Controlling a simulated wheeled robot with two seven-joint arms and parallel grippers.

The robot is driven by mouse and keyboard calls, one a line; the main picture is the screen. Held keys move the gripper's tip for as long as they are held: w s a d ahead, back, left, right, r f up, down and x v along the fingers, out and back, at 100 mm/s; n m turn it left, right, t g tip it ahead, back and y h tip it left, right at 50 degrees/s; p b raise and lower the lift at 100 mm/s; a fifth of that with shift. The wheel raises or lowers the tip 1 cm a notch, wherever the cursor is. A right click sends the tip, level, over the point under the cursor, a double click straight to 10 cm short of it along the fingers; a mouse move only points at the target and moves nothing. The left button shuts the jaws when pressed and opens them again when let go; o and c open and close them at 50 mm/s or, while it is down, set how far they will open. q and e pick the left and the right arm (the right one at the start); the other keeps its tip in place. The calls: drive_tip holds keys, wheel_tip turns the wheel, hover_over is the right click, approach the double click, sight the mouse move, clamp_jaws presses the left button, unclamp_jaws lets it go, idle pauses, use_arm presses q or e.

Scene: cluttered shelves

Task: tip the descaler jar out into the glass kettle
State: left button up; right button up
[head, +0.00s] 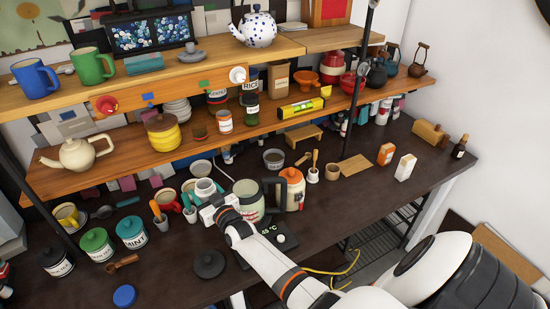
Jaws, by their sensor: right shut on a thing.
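My right arm reaches in from the lower right, and its gripper (214,207) is over the counter's middle. The gripper is shut on a small white open jar (205,186), which I take to be the descaler jar; no label is readable, and the gripper hides its lower part. The glass kettle (249,203), pale greenish and see-through, stands just right of the gripper, partly covered by my arm. A dark base with a lit temperature display (268,230) lies by the kettle's foot. My left gripper is not in view.
A red mug (167,201) and utensil cups crowd the left. A black lid (209,264) and blue lid (124,296) lie in front. A wooden shelf (280,125) overhangs the counter's back. The right front counter is clear.

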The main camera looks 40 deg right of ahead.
drive_tip(key=shift+d+r, duration=0.15)
drive_tip(key=shift+d, duration=0.25)
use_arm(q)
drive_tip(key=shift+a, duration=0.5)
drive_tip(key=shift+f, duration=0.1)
